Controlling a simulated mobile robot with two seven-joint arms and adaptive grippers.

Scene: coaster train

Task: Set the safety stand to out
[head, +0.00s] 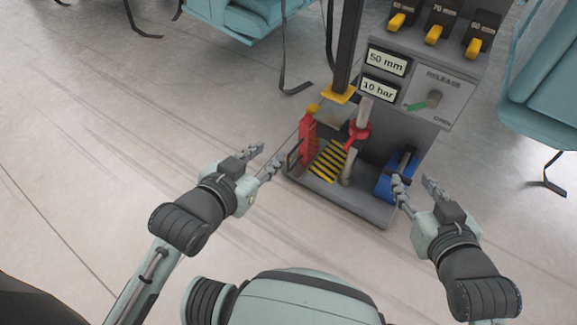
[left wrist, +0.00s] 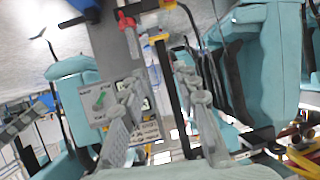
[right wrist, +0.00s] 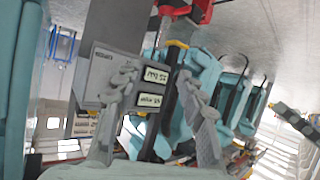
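A grey machine stand has an open tray base (head: 345,205) on the floor. No part is legibly labelled safety stand. A red upright piece (head: 307,140) with a yellow top stands at the tray's left side. A red collar piece (head: 357,132) sits on a grey post beside yellow-black stripes (head: 328,161). A blue piece (head: 397,177) is at the tray's right. My left gripper (head: 266,159) is open and empty, left of the red upright piece. My right gripper (head: 415,182) is open and empty, just right of the blue piece. The wrist views also show spread, empty fingers.
A dark column (head: 347,45) rises behind. Teal seats (head: 550,85) hang around; floor at left is clear.

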